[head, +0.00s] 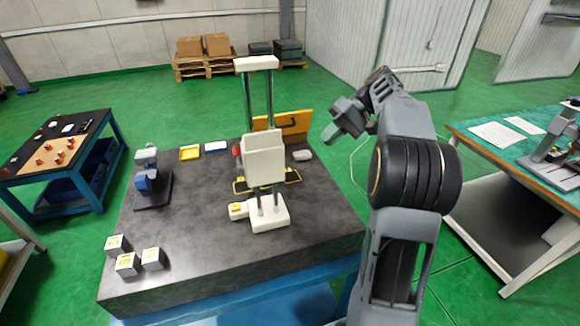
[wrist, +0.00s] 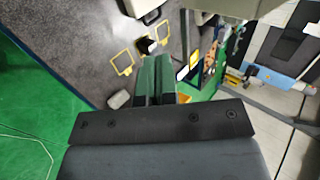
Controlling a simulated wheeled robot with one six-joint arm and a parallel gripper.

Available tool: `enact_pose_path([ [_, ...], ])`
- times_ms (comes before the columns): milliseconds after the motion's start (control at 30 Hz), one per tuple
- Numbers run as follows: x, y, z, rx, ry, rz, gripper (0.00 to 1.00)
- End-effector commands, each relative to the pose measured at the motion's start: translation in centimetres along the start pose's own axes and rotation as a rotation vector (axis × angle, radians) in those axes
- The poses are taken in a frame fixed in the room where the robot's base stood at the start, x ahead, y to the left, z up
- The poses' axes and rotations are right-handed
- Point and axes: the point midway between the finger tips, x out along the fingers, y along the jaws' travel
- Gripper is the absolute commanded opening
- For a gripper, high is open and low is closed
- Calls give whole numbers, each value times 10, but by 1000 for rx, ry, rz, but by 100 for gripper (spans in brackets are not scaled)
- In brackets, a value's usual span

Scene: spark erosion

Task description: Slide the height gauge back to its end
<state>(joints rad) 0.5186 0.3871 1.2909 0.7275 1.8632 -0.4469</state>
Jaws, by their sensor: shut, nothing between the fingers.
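The height gauge (head: 264,160) is a tall cream-white device with two metal columns, a top bar, a middle block and a foot (head: 270,215). It stands upright on the dark granite table (head: 200,235), right of the middle. Yellow outlines (head: 292,177) are marked on the slab beside it. In the wrist view, pale parts at the top edge may belong to the gauge, and a yellow outline (wrist: 122,62) shows on the slab. My gripper (head: 334,132) is shut and empty, raised right of the gauge and apart from it. Its fingers (wrist: 165,75) are together in the wrist view.
An orange board with a dark handle (head: 292,125) stands behind the gauge. A small pale object (head: 302,154) lies near the right edge. A blue-and-grey device (head: 150,180) and several marked cubes (head: 127,264) are on the left. The slab's front middle is clear.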

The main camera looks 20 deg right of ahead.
Motion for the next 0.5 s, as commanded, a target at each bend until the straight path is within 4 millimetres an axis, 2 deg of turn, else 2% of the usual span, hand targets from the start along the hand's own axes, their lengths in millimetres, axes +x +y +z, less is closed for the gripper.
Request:
enact_pose_path([
  [500, 91, -1, 0, 0, -4, -2, 0],
])
